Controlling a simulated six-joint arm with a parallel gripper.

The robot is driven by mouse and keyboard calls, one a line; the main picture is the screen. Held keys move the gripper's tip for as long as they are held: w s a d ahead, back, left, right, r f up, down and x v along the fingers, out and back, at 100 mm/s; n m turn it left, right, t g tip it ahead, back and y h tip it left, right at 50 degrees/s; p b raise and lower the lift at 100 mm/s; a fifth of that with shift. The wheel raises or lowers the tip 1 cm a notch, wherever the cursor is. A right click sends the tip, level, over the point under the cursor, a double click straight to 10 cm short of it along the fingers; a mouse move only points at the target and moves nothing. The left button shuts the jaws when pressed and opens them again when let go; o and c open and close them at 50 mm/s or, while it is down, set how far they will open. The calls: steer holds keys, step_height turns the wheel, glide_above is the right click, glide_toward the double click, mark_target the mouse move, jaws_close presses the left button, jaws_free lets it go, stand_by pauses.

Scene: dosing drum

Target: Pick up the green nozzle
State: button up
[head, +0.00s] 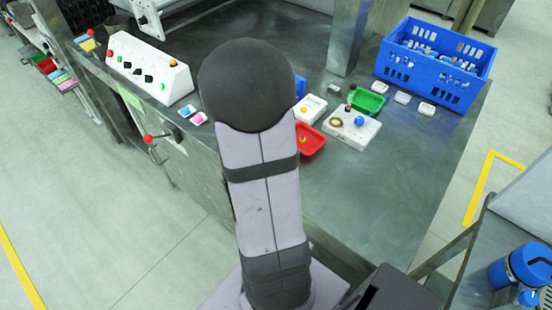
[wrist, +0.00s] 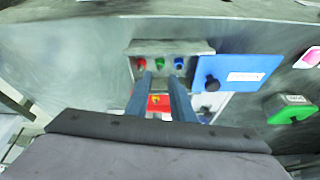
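A grey holder (wrist: 140,48) in the wrist view carries a row of three nozzles: a red nozzle (wrist: 141,64), the green nozzle (wrist: 160,63) in the middle and a blue nozzle (wrist: 179,64). My gripper (wrist: 162,80) points at this row. Its two blue-grey fingers stand apart with a gap between them, and the tips appear just below the green nozzle in the picture. Nothing shows held between them. I cannot tell how far the tips are from the nozzle. In the head view my arm hides the gripper and the nozzles.
A blue plate or tray (wrist: 230,66) with a dark knob lies right of the holder. A red tray (head: 312,140), a green tray (head: 368,100), a white box (head: 362,131) and a blue crate (head: 455,88) share the metal table (head: 375,195). The table's front right is clear.

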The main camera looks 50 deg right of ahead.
steer(key=shift+p+x, duration=0.65)
steer(key=shift+x, duration=3)
steer(key=shift+a, duration=0.15)
jaws_close()
